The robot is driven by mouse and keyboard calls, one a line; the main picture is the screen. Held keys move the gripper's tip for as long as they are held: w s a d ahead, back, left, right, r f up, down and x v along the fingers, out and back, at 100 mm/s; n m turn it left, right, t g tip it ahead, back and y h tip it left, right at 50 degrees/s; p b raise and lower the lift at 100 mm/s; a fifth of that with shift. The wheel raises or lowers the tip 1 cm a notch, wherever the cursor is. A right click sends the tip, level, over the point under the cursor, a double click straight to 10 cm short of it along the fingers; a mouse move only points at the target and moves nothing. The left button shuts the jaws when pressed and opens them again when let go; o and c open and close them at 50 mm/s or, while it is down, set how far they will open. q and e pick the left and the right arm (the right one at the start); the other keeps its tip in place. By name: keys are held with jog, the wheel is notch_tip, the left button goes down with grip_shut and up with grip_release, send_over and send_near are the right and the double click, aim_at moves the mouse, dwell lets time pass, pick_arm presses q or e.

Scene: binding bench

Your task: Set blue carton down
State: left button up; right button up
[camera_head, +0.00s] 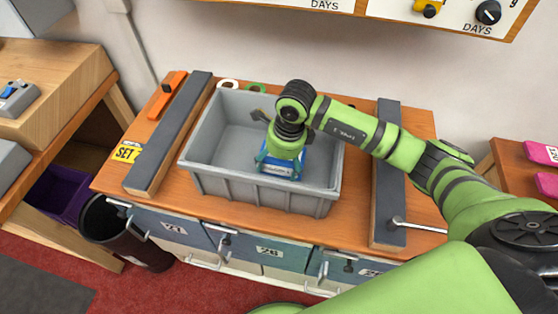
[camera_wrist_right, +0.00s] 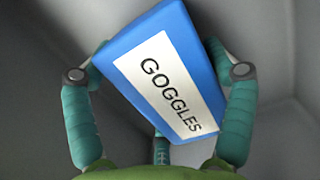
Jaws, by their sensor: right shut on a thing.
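The blue carton (camera_head: 291,168) is inside the grey bin (camera_head: 265,193) on the wooden bench, toward the bin's right half. My right gripper (camera_head: 280,165) reaches down into the bin and is shut on the carton. In the right wrist view the blue carton (camera_wrist_right: 165,75) has a white label reading GOGGLES and sits tilted in the picture between the teal fingers of the right gripper (camera_wrist_right: 160,75). Whether the carton's underside touches the bin floor is hidden. My left gripper is not in view.
Dark grey bars lie left (camera_head: 168,135) and right (camera_head: 388,180) of the bin. An orange tool (camera_head: 167,95) and a yellow SET tag (camera_head: 126,152) are at the bench's left. White and green rings (camera_head: 256,88) lie behind the bin. The bin's left half looks empty.

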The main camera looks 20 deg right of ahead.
jog(key=o, duration=1.1)
jog(key=shift+f, duration=0.1)
jog(key=shift+r, duration=0.3)
jog(key=r+b, duration=0.1)
jog(key=r, duration=0.2)
jog(key=d+r+b, duration=0.1)
jog(key=r, duration=0.3)
jog(key=s+r+b, duration=0.1)
jog(key=r, duration=0.2)
jog(key=shift+d+r, duration=0.2)
jog(key=shift+r, duration=0.6)
